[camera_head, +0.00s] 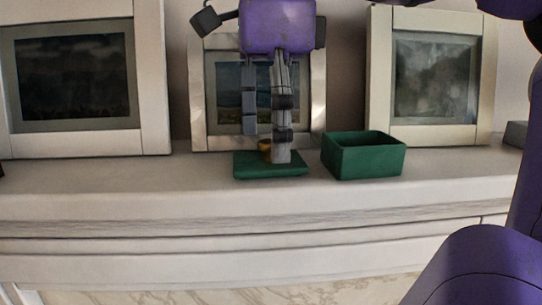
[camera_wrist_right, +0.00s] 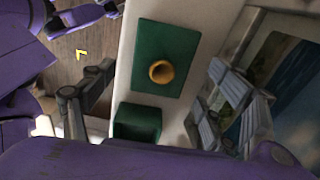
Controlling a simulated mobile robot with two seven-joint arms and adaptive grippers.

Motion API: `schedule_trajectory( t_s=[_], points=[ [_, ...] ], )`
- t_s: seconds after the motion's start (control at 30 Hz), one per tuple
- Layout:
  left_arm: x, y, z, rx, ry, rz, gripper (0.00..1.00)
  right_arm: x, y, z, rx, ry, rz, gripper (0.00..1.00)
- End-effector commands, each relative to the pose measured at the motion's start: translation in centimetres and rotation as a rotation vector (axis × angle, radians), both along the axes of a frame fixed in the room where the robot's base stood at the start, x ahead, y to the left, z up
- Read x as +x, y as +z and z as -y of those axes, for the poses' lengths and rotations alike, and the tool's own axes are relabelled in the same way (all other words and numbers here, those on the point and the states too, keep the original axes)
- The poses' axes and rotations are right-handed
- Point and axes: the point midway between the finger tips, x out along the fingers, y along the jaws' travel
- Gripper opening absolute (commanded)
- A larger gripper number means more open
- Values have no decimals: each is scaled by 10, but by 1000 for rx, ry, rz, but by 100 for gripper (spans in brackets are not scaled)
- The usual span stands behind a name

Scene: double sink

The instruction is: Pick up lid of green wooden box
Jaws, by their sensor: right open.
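The green lid (camera_head: 270,171) with a round golden knob (camera_head: 265,146) lies flat on the white ledge, apart from the box. The green wooden box (camera_head: 363,157) stands open to its right. My right gripper (camera_head: 266,148) is above the lid with its fingers pointing down; one finger partly hides the knob. In the right wrist view the lid (camera_wrist_right: 166,57) and knob (camera_wrist_right: 161,71) lie between the spread fingers, and nothing is held. The box (camera_wrist_right: 138,122) shows below the lid there. My left gripper is in neither view.
Framed pictures stand along the back of the ledge (camera_head: 120,185): one at left (camera_head: 78,80), one behind my gripper (camera_head: 229,88) and one at right (camera_head: 434,78).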

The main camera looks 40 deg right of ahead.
Motion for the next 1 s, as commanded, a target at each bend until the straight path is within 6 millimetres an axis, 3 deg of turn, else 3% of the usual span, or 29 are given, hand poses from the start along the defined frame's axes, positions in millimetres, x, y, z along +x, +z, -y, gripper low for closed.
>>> schedule_trajectory(
  t_s=[0.2,0.43,0.8,1.0],
  points=[
    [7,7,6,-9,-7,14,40,-1,-20,0,0,0,3,80],
    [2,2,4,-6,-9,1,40,0,-21,0,1,0,2,78],
    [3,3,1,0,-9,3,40,0,-21,0,0,0,1,31],
    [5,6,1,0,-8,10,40,0,-21,0,0,0,1,31]
  ],
)
